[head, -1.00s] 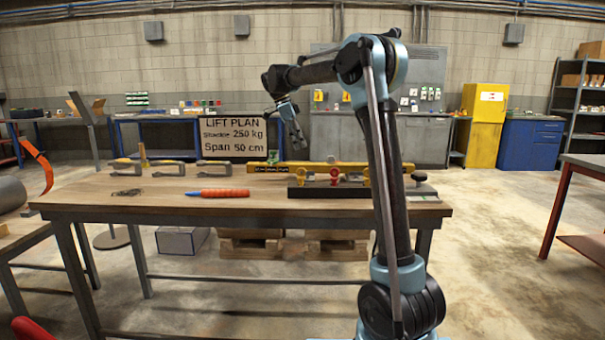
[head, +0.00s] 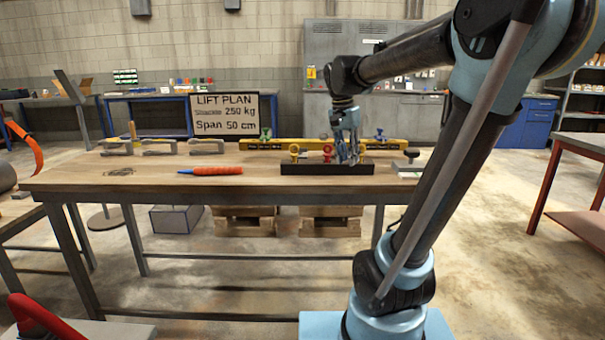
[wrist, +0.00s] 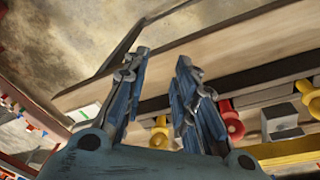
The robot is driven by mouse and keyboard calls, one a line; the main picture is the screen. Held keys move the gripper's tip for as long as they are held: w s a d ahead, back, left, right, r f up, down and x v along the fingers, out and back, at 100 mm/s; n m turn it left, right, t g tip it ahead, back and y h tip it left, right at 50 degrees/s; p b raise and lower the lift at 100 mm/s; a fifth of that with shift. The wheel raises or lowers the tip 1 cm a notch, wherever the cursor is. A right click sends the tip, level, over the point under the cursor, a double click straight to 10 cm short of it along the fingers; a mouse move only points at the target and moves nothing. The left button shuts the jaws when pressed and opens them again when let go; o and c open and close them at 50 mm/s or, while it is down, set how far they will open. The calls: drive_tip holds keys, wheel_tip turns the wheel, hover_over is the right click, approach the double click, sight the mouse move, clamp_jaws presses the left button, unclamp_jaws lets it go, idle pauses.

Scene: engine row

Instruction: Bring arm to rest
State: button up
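My gripper (head: 347,155) hangs fingers down at the bench, in front of the yellow level and over or close to the dark holder (head: 295,169). The wrist view shows my gripper (wrist: 162,62) with its two blue-grey fingers apart and nothing between them. A red fitting (wrist: 229,118) and a yellow fitting (wrist: 160,134) show near the fingers. I cannot tell if a finger touches any of them. My arm is bent, with its elbow high at the right of the head view.
The wooden workbench (head: 120,185) carries an orange-handled tool (head: 211,171), several grey clamps (head: 159,147), a wire coil (head: 119,172), the long yellow level (head: 393,144) and a LIFT PLAN sign (head: 224,114). A red-legged table (head: 552,178) stands at the right.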

drive_tip(key=s+d+f+n, duration=0.2)
drive_tip(key=s+f+n, duration=0.2)
drive_tip(key=s+f, duration=0.6)
drive_tip(key=s+d+f+n+t+y, duration=0.1)
drive_tip(key=s+f+n, duration=0.3)
drive_tip(key=s+f, duration=0.6)
drive_tip(key=shift+d+f+t+y, duration=0.3)
drive_tip(key=shift+d+f, duration=0.2)
drive_tip(key=shift+d, duration=0.4)
drive_tip(key=shift+w+f, duration=0.2)
drive_tip(key=shift+w, duration=0.3)
